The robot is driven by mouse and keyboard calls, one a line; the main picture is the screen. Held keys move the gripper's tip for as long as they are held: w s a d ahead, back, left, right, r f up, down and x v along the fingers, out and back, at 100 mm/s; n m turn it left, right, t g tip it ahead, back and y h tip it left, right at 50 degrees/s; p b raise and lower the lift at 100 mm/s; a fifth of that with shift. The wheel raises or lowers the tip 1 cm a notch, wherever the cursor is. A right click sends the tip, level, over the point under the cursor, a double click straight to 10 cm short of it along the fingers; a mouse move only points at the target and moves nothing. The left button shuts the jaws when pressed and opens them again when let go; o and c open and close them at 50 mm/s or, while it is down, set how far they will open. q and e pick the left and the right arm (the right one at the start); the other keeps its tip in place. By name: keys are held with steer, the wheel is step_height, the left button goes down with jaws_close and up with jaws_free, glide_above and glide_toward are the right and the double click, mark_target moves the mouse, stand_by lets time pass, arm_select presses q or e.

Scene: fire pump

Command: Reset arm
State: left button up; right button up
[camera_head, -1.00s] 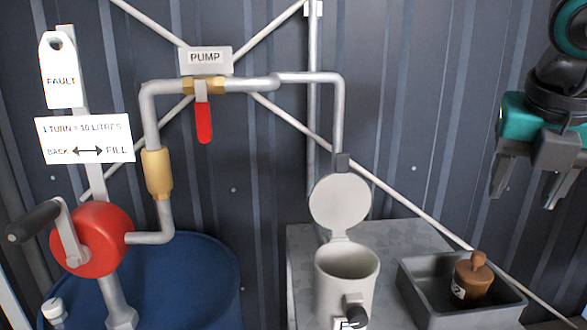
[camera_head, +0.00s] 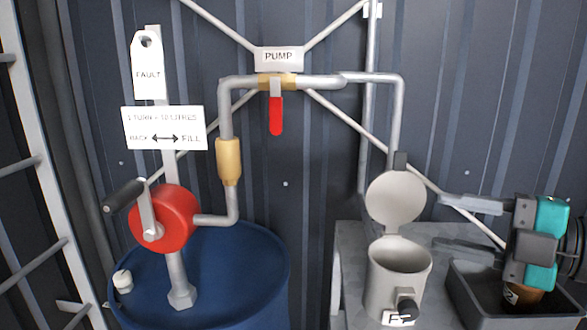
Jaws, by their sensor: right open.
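My right gripper (camera_head: 472,218) is at the right of the head view, turned sideways with its two fingers pointing left. The fingers are apart with nothing between them. It is in front of the grey tray (camera_head: 462,290) and hides most of the brown stopper-like object (camera_head: 522,294) in it. The finger tips are to the right of the grey cup (camera_head: 398,275), whose round lid (camera_head: 396,200) stands open. My left gripper does not show.
The red crank pump (camera_head: 163,219) with a dark handle stands on a blue drum (camera_head: 235,270) at the left. A red valve lever (camera_head: 276,116) hangs from the pipe. A ladder-like frame (camera_head: 45,200) is at the far left.

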steer(key=s+d+f+m+t+h, duration=0.1)
steer(key=d+f+m+t+h, duration=0.1)
steer(key=d+f+m+h, duration=0.5)
steer(key=d+f+m+t+h, duration=0.3)
steer(key=f+m+h, duration=0.6)
steer(key=m, duration=0.5)
steer(key=s+a+f+m+g+y, duration=0.1)
steer(key=s+a+f+g+y, duration=0.1)
steer(key=s+a+f+g, duration=0.55)
steer(key=s+a+f+m+g+y, duration=0.1)
steer(key=s+a+f+g, duration=0.35)
steer(key=s+f, duration=0.55)
steer(key=w+a+f+t+y+b, duration=0.2)
steer(key=w+f+t, duration=0.5)
steer(key=f, duration=0.3)
steer(key=shift+w+a+f, duration=0.15)
steer(key=shift+f, duration=0.25)
